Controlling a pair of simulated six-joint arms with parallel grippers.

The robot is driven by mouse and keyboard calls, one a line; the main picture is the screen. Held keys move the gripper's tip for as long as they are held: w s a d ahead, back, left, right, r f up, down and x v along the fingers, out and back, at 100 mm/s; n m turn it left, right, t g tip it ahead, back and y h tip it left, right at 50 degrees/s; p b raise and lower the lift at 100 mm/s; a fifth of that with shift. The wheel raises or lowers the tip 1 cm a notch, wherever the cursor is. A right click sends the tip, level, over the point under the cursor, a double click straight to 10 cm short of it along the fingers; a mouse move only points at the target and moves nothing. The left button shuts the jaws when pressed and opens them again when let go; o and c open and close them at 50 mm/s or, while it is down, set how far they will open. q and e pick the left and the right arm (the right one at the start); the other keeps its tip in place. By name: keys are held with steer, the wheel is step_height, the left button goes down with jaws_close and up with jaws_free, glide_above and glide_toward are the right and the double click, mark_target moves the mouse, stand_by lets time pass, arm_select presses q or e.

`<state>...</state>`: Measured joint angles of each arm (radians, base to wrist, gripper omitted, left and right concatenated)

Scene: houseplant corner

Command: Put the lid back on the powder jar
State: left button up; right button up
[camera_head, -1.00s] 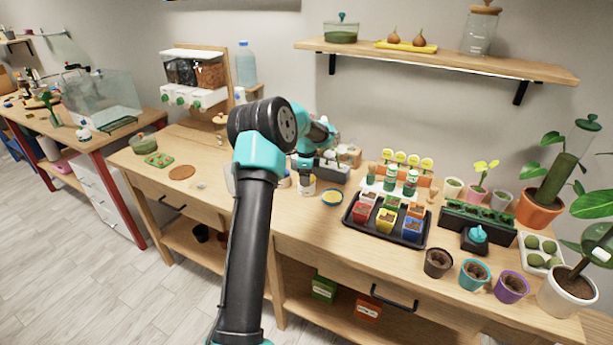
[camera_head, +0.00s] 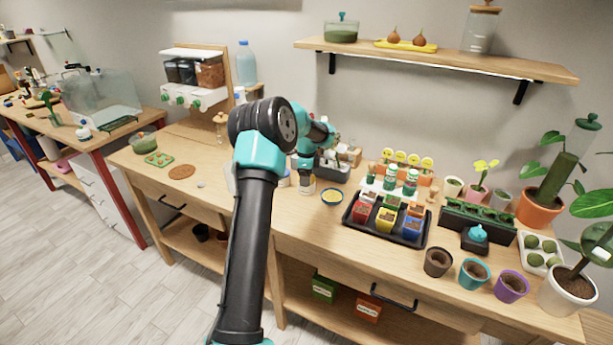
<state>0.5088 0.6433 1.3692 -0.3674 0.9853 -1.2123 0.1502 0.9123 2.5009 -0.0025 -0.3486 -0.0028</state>
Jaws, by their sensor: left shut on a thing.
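My left gripper (camera_head: 305,172) points down over the back middle of the bench, partly hidden by its own arm. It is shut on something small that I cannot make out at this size. A small whitish container with an orange band (camera_head: 307,186) shows right below it; I cannot tell whether they touch. A round blue-rimmed dish or open jar with yellow contents (camera_head: 332,197) stands just to the right. I cannot tell for sure which of these is the powder jar, and I cannot pick out its lid. My right gripper is not in view.
A black tray of coloured pots (camera_head: 388,222) stands to the right, with several plant pots beyond. A grey caddy (camera_head: 331,171) is close behind the gripper. A brown disc (camera_head: 182,172) and green tray (camera_head: 159,159) lie on the left bench, which has free room.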

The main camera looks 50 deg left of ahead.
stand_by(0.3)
arm_select(q)
steer(key=o, duration=1)
steer(key=shift+r, duration=3.5)
jaws_close()
steer(key=shift+f, duration=2.15)
